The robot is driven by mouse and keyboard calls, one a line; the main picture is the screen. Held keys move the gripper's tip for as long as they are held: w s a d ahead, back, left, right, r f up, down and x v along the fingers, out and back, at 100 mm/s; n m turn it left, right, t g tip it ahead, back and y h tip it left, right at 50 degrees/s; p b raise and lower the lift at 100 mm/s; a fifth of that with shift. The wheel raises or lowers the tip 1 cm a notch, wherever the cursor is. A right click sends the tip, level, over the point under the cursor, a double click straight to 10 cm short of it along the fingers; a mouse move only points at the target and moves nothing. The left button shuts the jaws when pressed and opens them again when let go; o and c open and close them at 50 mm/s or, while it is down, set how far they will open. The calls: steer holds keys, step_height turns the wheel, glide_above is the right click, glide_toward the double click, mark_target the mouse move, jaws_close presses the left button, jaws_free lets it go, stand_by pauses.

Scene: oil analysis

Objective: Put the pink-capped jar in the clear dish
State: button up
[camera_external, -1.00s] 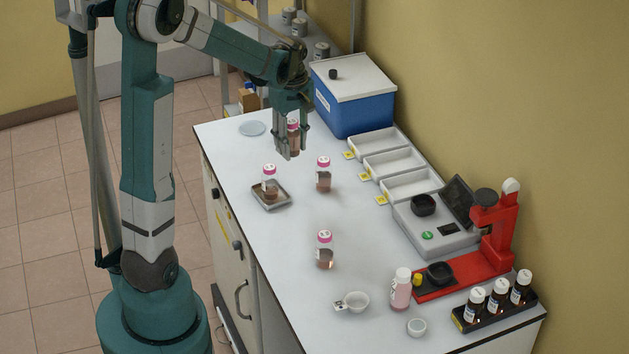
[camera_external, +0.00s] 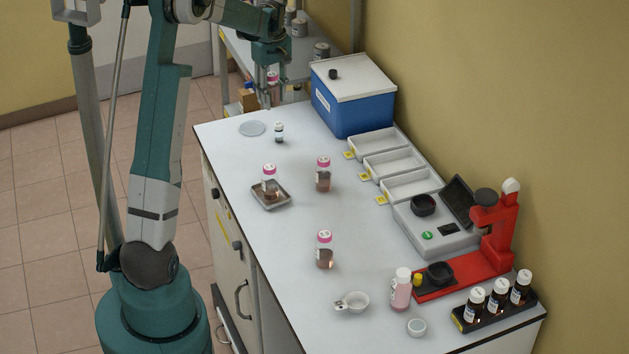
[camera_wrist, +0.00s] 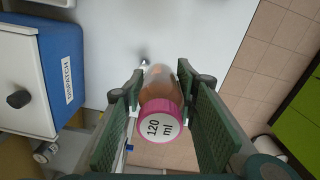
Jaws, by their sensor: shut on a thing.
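My gripper (camera_external: 268,98) is shut on a pink-capped jar (camera_wrist: 158,82) with brownish contents, marked "120 ml" in the wrist view. In the external view the jar's pink cap (camera_external: 272,76) shows between the fingers, above the far end of the bench. The round, pale clear dish (camera_external: 252,128) lies flat on the bench at its far left corner, below and left of my gripper, and looks empty. Other pink-capped jars stand upright: one (camera_external: 323,174) mid-bench, one (camera_external: 324,250) nearer, and one (camera_external: 269,182) on a square tray (camera_external: 271,204).
A small dark-capped vial (camera_external: 279,132) stands right of the dish. A blue box (camera_external: 352,108) with a white lid stands at the back right, nearest obstacle to my gripper. White trays (camera_external: 380,141), a grey instrument (camera_external: 432,236) and a red stand (camera_external: 496,228) line the right side.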

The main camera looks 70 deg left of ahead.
steer(key=s+a+f, duration=0.2)
steer(key=s+a, duration=0.1)
steer(key=a, duration=1.1)
glide_above(252, 128)
step_height(252, 128, down, 4)
steer(key=shift+d+f, duration=0.1)
steer(key=shift+f, duration=0.35)
steer(key=shift+f, duration=3.15)
steer(key=shift+f, duration=1.85)
steer(key=shift+f, duration=0.25)
steer(key=o, duration=0.9)
steer(key=shift+r, duration=0.1)
